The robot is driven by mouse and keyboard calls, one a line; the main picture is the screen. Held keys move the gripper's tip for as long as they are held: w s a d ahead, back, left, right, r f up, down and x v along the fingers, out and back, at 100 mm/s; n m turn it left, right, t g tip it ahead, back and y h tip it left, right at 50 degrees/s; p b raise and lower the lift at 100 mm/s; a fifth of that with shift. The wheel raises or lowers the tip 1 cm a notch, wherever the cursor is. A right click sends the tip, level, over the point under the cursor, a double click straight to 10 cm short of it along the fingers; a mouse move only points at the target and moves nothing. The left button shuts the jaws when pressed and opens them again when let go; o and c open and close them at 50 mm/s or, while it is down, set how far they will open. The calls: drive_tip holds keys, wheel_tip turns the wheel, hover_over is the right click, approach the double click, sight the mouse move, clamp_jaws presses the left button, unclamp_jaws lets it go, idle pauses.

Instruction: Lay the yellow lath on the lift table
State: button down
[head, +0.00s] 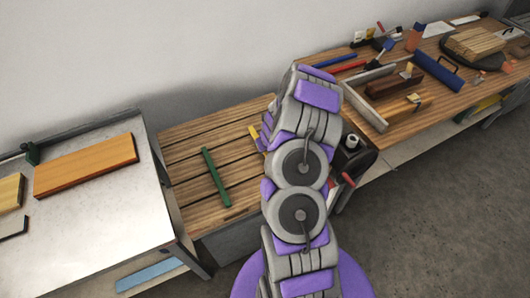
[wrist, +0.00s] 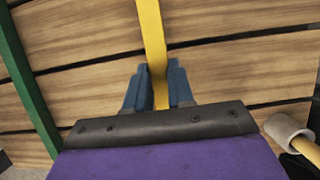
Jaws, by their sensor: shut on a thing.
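The yellow lath (wrist: 151,30) stands between the two blue fingers of my gripper (wrist: 158,75) in the wrist view. My gripper is shut on it, and the lath runs away from the fingers over wooden slats. In the head view only a short piece of the yellow lath (head: 255,137) shows at the left of my arm; the arm hides the rest and my gripper. Below is a slatted wooden top (head: 184,187), which may be the lift table. I cannot tell whether the lath touches the slats.
A green lath (head: 216,177) lies on the slats, left of the yellow one. A metal table (head: 102,217) with an orange board (head: 87,165) stands at the left. A cluttered workbench (head: 427,118) stands at the right. The slats around the green lath are clear.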

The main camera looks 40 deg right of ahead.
drive_tip(key=shift+a+f+b, duration=0.2)
drive_tip(key=shift+f+b, duration=0.05)
drive_tip(key=shift+f, duration=0.35)
drive_tip(key=shift+a+f+b, duration=0.15)
drive_tip(key=shift+f+b, duration=0.1)
drive_tip(key=shift+f, duration=0.35)
drive_tip(key=shift+a+r, duration=0.2)
drive_tip(key=c, duration=1.4)
unclamp_jaws()
drive_tip(key=shift+f, duration=0.15)
drive_tip(key=o, duration=0.4)
drive_tip(key=shift+d, duration=0.35)
drive_tip(key=shift+a, duration=0.1)
drive_tip(key=shift+a, duration=0.15)
